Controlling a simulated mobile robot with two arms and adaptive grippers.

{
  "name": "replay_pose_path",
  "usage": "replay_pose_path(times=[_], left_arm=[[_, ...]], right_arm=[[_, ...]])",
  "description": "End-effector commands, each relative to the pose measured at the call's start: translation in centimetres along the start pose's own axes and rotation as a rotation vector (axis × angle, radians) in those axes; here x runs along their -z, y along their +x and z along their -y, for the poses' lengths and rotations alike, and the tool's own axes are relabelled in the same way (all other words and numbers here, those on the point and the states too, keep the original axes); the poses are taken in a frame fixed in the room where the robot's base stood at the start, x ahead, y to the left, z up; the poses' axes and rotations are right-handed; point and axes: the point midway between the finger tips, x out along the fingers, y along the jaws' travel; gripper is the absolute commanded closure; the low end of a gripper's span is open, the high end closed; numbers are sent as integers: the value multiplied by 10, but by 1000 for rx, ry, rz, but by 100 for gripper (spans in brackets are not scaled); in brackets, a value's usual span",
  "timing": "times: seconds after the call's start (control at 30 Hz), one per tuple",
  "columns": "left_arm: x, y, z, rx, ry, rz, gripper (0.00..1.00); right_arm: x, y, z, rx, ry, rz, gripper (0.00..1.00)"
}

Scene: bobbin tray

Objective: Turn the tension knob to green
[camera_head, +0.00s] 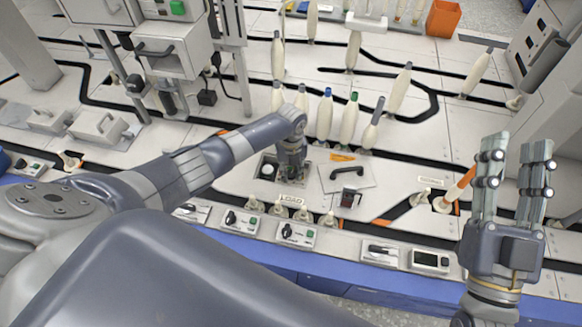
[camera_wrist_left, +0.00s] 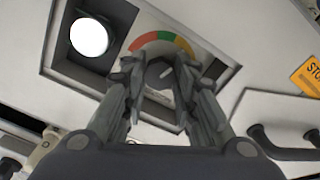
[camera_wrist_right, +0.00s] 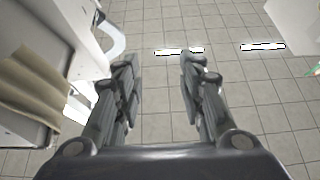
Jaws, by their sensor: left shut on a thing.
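The tension knob (camera_wrist_left: 158,74) is a dark round knob in a recessed panel, under a coloured arc (camera_wrist_left: 165,37) with red at the left, green around the middle and orange-red at the right. A pale mark on the knob points up and right, towards the arc's right part. My left gripper (camera_wrist_left: 157,84) is shut on the knob, one finger on each side. In the head view my left gripper (camera_head: 291,172) reaches down into the recess and hides the knob. My right gripper (camera_head: 514,160) is open and empty at the right, above the bench's front edge.
A round white lamp (camera_wrist_left: 89,37) sits beside the knob in the recess. A plate with a black handle (camera_head: 347,171) lies just right of it. Several bobbins (camera_head: 349,120) stand behind. Switch boxes (camera_head: 297,235) line the front edge. The right wrist view shows tiled floor (camera_wrist_right: 160,110).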

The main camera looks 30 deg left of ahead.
Motion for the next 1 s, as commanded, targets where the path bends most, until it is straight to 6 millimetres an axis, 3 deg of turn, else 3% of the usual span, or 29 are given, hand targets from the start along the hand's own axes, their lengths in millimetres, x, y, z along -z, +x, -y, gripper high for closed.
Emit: replay_pose_path(times=[0.3, 0.5, 0.7, 1.0], left_arm=[[0, -2, 0, -1, -272, -1, 97], [0, -2, 0, 0, -436, 0, 97], [0, -1, 0, 0, -558, 1, 97], [-1, -1, 0, 1, -654, 2, 97]], right_arm=[[-74, -18, -11, -21, -15, 420, 63], [-108, -43, -16, -34, -19, 626, 63], [-128, -64, -20, -43, -21, 766, 63], [-140, -82, -22, -49, -21, 869, 63]])
